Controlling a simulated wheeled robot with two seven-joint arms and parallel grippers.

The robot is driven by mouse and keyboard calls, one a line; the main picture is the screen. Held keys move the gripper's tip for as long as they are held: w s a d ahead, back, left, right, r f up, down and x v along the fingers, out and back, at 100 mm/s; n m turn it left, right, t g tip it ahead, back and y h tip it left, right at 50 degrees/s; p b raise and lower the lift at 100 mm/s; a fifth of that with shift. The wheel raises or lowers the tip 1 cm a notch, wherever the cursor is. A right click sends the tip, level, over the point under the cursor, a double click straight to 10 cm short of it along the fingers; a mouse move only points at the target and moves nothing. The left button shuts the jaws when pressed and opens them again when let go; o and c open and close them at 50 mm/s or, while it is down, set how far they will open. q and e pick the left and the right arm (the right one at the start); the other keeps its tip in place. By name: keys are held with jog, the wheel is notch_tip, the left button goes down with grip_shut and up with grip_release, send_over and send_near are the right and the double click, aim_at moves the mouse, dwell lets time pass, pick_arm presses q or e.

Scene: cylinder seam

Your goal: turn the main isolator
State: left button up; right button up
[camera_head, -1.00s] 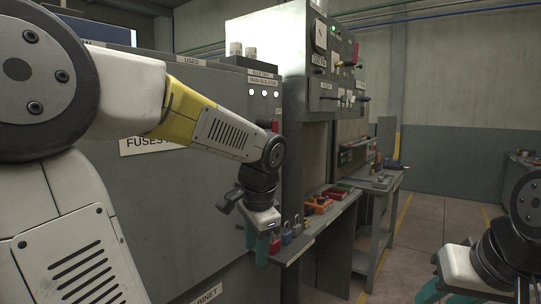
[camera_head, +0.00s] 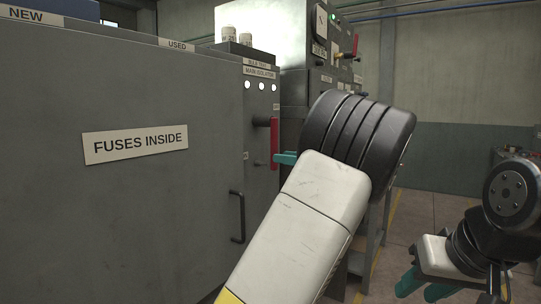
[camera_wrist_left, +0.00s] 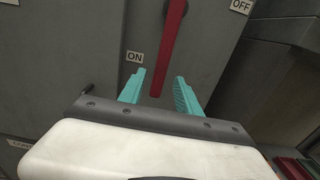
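The main isolator's red handle (camera_head: 274,141) is on the narrow panel at the cabinet's right end, under the "MAIN ISOLATOR" label (camera_head: 259,73). It hangs upright, its lower end down. In the left wrist view the red handle (camera_wrist_left: 172,45) runs down between my teal fingers, with "ON" (camera_wrist_left: 134,57) beside its lower end and "OFF" (camera_wrist_left: 241,6) at upper right. My left gripper (camera_wrist_left: 160,77) is open, fingers apart on either side of the handle's lower end; I see no clear contact. In the head view my left gripper (camera_head: 286,158) is mostly hidden by its wrist. My right gripper (camera_head: 418,288) is open and empty.
The grey cabinet marked "FUSES INSIDE" (camera_head: 136,143) fills the left, with a black door handle (camera_head: 238,217) sticking out. Three white lamps (camera_head: 262,86) sit above the isolator. A panel with switches (camera_head: 333,45) stands behind. Open floor (camera_head: 440,212) lies at right.

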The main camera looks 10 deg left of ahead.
pick_arm(q)
jog(key=x, duration=0.7)
jog(key=shift+w+a, duration=0.1)
jog(key=shift+a, duration=0.3)
grip_shut()
jog(key=shift+d, duration=0.1)
dwell(0.9)
